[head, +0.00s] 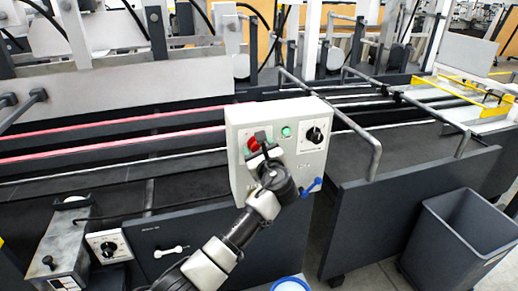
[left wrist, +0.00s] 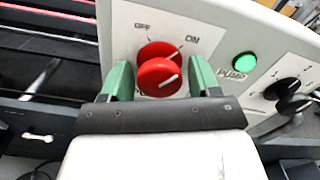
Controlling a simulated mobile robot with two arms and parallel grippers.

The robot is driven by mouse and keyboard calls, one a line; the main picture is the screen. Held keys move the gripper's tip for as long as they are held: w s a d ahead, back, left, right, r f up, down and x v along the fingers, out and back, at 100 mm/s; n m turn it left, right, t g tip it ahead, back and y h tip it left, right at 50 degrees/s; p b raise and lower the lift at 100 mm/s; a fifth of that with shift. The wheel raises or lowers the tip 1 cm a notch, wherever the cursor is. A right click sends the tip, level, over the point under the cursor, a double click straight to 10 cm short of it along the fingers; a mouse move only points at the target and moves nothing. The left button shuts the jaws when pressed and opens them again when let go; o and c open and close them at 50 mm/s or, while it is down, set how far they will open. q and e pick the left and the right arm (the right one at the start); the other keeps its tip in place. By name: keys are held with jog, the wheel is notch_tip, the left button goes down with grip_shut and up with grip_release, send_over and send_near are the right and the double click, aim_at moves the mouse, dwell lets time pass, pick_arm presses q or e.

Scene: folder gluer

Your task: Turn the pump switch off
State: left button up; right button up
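The pump switch is a red knob (left wrist: 158,76) on a light grey control box (head: 240,180), with OFF and ON printed above it. Its white line slants up to the right, toward ON. The knob also shows in the head view (head: 253,144), partly covered by my gripper. My left gripper (left wrist: 162,78) has its green fingers on either side of the knob, open, with small gaps visible; it also shows in front of the box in the head view (head: 260,146). A green PUMP lamp (left wrist: 244,62) beside the switch looks lit. My right gripper is not in view.
A black rotary dial (head: 315,135) sits right of the lamp, and a blue lever (head: 311,187) sticks out near the box's lower right. A grey bin (head: 460,235) stands at the right. Conveyor rails and dark machine panels surround the box.

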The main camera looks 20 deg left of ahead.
pick_arm(q)
jog(key=c, duration=0.7)
jog(key=shift+n, duration=0.3)
jog(key=shift+f+n+b, duration=0.15)
jog(key=shift+n+b, duration=0.7)
jog(key=shift+n, duration=0.05)
jog(key=n+b, duration=0.3)
jog(key=n, duration=0.1)
jog(key=shift+n, duration=0.3)
jog(key=n+b, duration=0.3)
jog(key=n, duration=0.1)
jog(key=shift+d, duration=0.1)
jog(key=shift+n+b, duration=0.95)
jog(key=shift+n, duration=0.55)
jog(key=shift+r, duration=0.2)
